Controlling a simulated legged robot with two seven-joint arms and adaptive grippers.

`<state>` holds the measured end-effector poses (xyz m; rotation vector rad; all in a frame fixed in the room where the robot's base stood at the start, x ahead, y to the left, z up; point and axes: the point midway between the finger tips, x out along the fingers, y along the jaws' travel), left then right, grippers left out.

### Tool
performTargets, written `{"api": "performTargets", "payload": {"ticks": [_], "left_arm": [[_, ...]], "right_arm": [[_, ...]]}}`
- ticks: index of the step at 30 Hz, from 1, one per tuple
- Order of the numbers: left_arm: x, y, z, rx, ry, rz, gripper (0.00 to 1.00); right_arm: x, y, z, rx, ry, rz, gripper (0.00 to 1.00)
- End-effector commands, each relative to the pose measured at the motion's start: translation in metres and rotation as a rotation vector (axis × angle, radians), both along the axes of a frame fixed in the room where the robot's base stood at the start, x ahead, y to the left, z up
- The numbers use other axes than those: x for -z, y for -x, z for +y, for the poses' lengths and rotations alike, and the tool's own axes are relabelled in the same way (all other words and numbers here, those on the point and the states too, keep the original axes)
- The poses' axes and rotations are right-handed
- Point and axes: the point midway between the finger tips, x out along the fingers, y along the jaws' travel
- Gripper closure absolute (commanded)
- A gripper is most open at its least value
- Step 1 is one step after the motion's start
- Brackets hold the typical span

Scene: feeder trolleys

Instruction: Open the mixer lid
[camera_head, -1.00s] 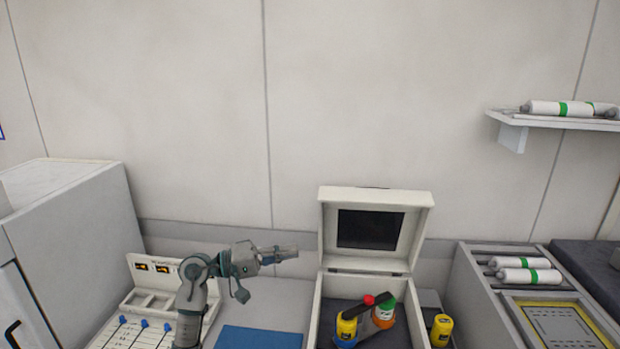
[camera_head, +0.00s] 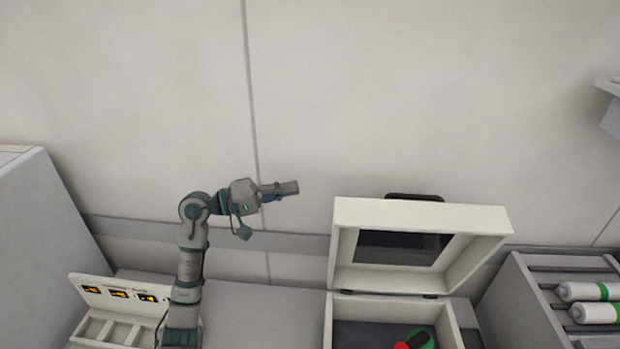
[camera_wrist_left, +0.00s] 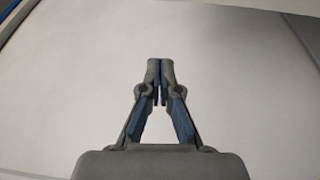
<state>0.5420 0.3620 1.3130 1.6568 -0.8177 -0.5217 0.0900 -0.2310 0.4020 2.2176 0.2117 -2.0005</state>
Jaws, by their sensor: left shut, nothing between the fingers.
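The mixer is a white box whose lid (camera_head: 420,215) stands raised and tilted back on its hinges, with a dark window in it. The open mixer box (camera_head: 334,320) below shows a dark inside with a red and green item (camera_head: 420,339) at the lower picture edge. My left gripper (camera_head: 290,188) is shut and empty, pointing right, left of the raised lid and apart from it. In the left wrist view its fingertips (camera_wrist_left: 160,68) are together before a plain pale surface. My right gripper is not in view.
A panel with orange displays (camera_head: 118,294) and white trays stands at the lower left, beside a grey cabinet (camera_head: 40,250). White cylinders with green bands (camera_head: 597,312) lie in a rack (camera_head: 530,290) at the right. A shelf (camera_head: 612,118) juts from the wall above.

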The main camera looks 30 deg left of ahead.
Motion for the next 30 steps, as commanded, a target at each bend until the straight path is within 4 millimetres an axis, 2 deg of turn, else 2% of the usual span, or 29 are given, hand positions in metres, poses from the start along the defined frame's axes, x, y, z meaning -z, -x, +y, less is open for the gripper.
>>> {"api": "performTargets", "payload": {"ticks": [4,8,14,17,24,30], "left_arm": [[-0.001,-0.009,0.0,0.0,0.008,0.001,1.0],[0.0,-0.025,-0.004,0.002,0.021,0.003,1.0],[-0.001,-0.056,-0.027,0.002,0.029,0.005,1.0],[-0.003,-0.069,-0.043,0.001,0.026,0.006,1.0],[0.003,-0.04,-0.07,0.001,0.013,0.004,1.0],[0.007,-0.034,-0.073,-0.002,0.012,0.006,1.0]], "right_arm": [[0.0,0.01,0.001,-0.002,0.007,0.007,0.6],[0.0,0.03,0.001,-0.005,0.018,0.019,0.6],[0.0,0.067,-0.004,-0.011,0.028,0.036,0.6],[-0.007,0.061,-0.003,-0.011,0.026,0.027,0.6],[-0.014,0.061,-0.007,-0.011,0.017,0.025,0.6],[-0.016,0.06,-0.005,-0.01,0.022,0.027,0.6]]}}
